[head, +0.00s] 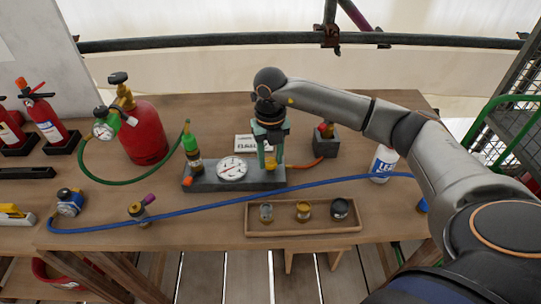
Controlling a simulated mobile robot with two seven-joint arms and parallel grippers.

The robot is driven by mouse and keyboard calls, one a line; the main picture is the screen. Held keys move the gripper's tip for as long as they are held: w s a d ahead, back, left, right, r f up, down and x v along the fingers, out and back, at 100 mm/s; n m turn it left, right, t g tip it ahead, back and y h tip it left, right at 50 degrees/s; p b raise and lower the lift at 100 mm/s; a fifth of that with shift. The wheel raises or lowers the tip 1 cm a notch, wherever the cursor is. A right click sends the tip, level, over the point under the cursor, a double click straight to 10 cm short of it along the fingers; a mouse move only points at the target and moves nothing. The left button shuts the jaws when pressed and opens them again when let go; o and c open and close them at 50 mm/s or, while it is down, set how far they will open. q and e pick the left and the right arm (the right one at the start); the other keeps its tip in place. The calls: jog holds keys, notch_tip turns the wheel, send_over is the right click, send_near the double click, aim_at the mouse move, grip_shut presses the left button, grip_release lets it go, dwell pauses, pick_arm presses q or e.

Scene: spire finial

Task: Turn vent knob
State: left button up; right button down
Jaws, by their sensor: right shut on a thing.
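A grey manifold block (205,184) with a round white gauge (232,169) lies on the wooden bench. A green-topped valve fitting (190,143) stands at its left end. My right gripper (267,158) comes down from above over the right end of the block. It is shut on the vent knob there, which its fingers mostly hide. How far the knob is turned cannot be seen. My left gripper is not in view.
A red cylinder (147,132) with a green hose stands left. A blue hose (200,209) crosses in front of the block. A wooden tray (285,228) holds three small fittings. A grey box (325,147) and white bottle (382,165) stand right, near my arm.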

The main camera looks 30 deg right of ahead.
aim_at(271, 162)
jog(key=shift+w+m, duration=0.1)
jog(key=shift+m, duration=0.2)
jog(key=shift+c, duration=2.2)
grip_release()
notch_tip(271, 162, up, 13)
jog(key=shift+f, duration=0.2)
